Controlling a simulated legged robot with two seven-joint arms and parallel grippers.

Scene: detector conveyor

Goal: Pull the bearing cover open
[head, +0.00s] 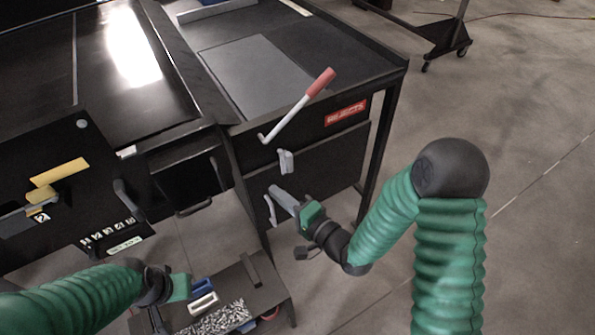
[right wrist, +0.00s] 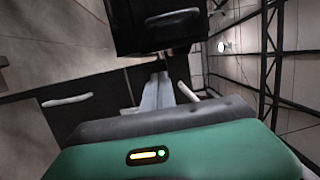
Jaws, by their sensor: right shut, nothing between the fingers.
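A dark flat panel (head: 330,170) on the front of the black cabinet appears to be the bearing cover; I cannot tell for certain. It looks shut. A grey handle (head: 286,161) sits at its upper left, and another grey handle (head: 270,210) is lower left. My right gripper (head: 277,192) is shut and empty, with its fingers between these two handles, close to the lower one. In the right wrist view, the closed fingers (right wrist: 156,92) point at the dark front, with a pale handle (right wrist: 67,100) to the left. My left gripper (head: 172,290) is low at left; its fingers are unclear.
A red-tipped lever (head: 300,105) stands out above the panel, near a red rejects label (head: 346,112). A black box with a handle (head: 190,175) is left of the panel. A low shelf (head: 270,285) holds a bin of small metal parts (head: 220,318). Floor at right is open.

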